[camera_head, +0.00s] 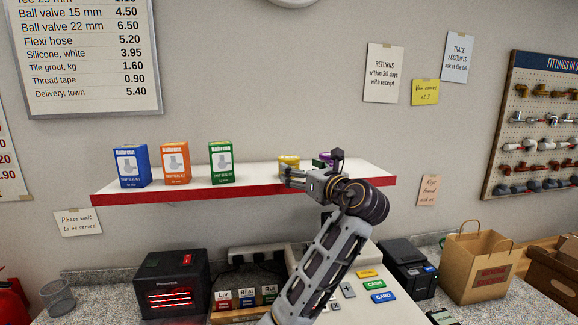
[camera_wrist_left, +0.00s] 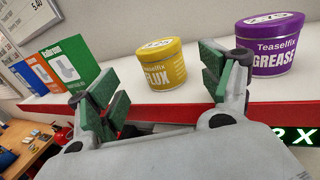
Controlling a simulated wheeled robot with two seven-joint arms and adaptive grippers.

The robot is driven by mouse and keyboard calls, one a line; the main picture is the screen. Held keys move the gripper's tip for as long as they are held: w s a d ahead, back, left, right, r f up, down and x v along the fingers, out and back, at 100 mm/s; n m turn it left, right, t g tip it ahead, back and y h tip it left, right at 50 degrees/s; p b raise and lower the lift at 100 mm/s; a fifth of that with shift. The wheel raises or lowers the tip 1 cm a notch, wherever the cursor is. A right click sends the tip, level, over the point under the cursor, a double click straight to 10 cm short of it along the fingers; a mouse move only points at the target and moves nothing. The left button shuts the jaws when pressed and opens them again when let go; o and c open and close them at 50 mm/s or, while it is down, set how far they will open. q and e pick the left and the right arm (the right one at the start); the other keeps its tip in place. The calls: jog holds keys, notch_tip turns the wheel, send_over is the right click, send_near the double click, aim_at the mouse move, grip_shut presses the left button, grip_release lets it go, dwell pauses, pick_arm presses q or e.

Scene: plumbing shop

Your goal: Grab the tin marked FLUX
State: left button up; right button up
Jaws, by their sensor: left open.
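The yellow tin marked FLUX (camera_wrist_left: 162,66) stands upright on the shelf, seen between my left gripper's fingers in the left wrist view. In the head view the yellow tin (camera_head: 288,161) shows its top part above the gripper; the rest is hidden. My left gripper (camera_wrist_left: 160,90) is open, with green pads on both fingers. Nothing is between the pads, and the tin stands just beyond the fingertips. In the head view my left gripper (camera_head: 290,178) is at the shelf's front edge. My right gripper is not in view.
A purple tin marked GREASE (camera_wrist_left: 276,45) stands right of the yellow tin, near the right finger. Green (camera_head: 221,163), orange (camera_head: 175,163) and blue (camera_head: 132,166) boxes stand left on the white shelf (camera_head: 255,174), which has a red front edge. A counter with a till lies below.

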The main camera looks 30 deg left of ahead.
aim_at(294, 166)
pick_arm(q)
jog(key=shift+x, duration=1.25)
jog(key=shift+w+a, duration=0.15)
jog(key=shift+p+x, duration=0.95)
jog(key=shift+x, duration=1.35)
